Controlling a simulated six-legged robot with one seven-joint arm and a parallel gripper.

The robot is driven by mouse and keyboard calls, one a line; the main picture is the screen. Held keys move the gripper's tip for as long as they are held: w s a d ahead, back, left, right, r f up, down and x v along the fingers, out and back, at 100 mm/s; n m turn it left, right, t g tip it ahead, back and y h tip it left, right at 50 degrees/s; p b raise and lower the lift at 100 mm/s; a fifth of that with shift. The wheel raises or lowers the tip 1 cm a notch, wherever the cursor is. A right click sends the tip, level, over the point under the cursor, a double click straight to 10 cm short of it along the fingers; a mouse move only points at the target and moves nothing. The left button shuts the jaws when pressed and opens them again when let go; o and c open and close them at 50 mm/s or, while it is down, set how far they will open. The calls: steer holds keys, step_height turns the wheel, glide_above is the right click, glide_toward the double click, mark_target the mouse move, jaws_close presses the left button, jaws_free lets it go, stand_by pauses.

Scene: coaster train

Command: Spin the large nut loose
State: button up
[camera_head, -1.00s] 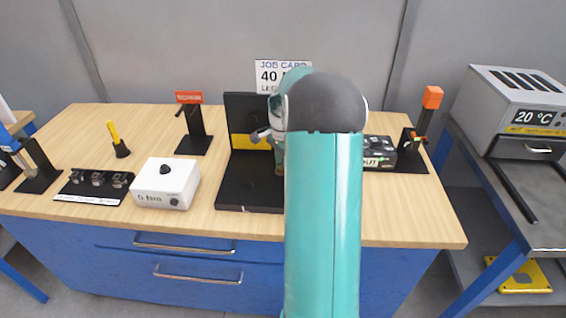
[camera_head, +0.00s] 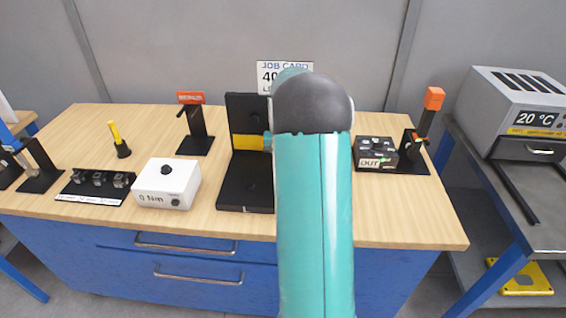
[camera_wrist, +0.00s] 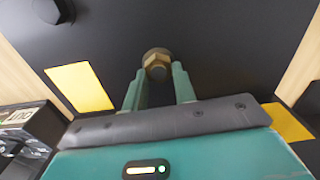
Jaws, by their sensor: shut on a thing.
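The large brass-coloured hex nut (camera_wrist: 156,57) sits on the face of a black plate (camera_wrist: 225,45) in the wrist view. My gripper (camera_wrist: 158,74) has its two teal fingers on either side of the nut, shut on it at the fingertips. The nut's lower part is partly covered by the fingers. In the head view, the black stand (camera_head: 246,108) with a yellow band rises from the bench, and my teal arm hides the gripper and nut.
A white torque box (camera_head: 167,184) and a black holder (camera_head: 96,186) with several small parts stand left on the wooden bench (camera_head: 225,228). A black tray marked OUT (camera_head: 376,153) is right of my arm. A grey oven (camera_head: 515,105) stands at far right.

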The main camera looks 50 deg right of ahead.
steer(key=n, duration=0.4)
steer(key=shift+a+n, duration=0.15)
steer(key=shift+n, duration=0.15)
steer(key=n, duration=0.3)
steer(key=shift+a+n, duration=0.1)
steer(key=shift+n, duration=0.3)
steer(key=n, duration=0.4)
steer(key=shift+a+f, duration=0.1)
steer(key=n, duration=0.4)
steer(key=shift+a+n, duration=0.15)
steer(key=shift+n, duration=0.15)
steer(key=o, duration=1)
steer(key=shift+c, duration=0.2)
steer(key=shift+o, duration=0.2)
